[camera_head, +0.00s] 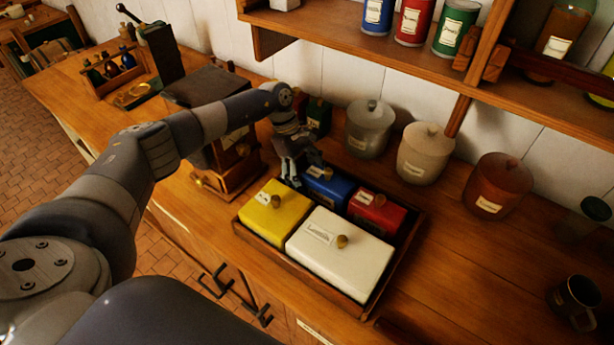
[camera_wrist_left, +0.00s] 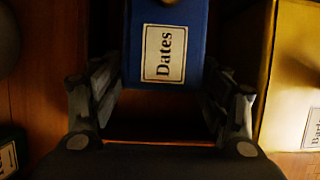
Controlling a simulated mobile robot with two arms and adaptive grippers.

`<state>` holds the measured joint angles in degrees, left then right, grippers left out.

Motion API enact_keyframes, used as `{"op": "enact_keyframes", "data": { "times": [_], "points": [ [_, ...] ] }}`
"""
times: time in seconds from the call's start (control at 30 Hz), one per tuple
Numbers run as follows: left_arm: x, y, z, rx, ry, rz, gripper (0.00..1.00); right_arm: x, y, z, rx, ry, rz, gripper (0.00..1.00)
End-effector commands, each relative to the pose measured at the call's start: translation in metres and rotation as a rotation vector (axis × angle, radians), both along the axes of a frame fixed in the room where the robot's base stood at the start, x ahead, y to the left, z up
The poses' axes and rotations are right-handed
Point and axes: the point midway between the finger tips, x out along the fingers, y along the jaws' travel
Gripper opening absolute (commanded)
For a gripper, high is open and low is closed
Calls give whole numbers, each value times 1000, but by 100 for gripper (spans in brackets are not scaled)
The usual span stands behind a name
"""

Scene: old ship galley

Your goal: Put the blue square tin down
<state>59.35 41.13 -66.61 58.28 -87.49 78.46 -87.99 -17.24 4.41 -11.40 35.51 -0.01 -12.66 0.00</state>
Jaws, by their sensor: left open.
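The blue square tin (camera_head: 328,190) sits in the back left part of a wooden tray (camera_head: 362,309), beside a yellow tin (camera_head: 276,207) and a red tin (camera_head: 377,212). A long white tin (camera_head: 335,256) fills the front right. My left gripper (camera_head: 292,176) is open at the blue tin's left end. In the left wrist view, its fingers (camera_wrist_left: 160,82) stand apart on either side of the blue tin's near end, which bears a "Dates" label (camera_wrist_left: 164,53). I cannot tell whether they touch it. My right gripper is not in view.
A wooden coffee grinder (camera_head: 238,165) stands left of the tray. Lidded canisters (camera_head: 425,152) line the wall behind it. A shelf (camera_head: 400,50) with several tins overhangs the back. A dark mug (camera_head: 574,301) stands far right; the counter between is clear.

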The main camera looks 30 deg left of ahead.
Motion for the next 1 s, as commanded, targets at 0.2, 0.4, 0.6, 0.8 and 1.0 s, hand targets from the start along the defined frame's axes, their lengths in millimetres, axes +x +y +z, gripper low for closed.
{"op": "enact_keyframes", "data": {
  "times": [0.2, 0.4, 0.6, 0.8, 1.0],
  "points": [
    [1, 3, 9, 1, -2, 1, 70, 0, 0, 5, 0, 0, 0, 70],
    [4, 18, 47, 1, -4, 2, 70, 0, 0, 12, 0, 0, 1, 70],
    [6, 34, 86, 1, -3, 1, 70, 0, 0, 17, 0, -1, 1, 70],
    [7, 43, 108, 0, -2, 0, 70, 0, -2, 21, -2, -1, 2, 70],
    [7, 46, 114, 0, 0, -1, 70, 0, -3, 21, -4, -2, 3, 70]
  ]
}}
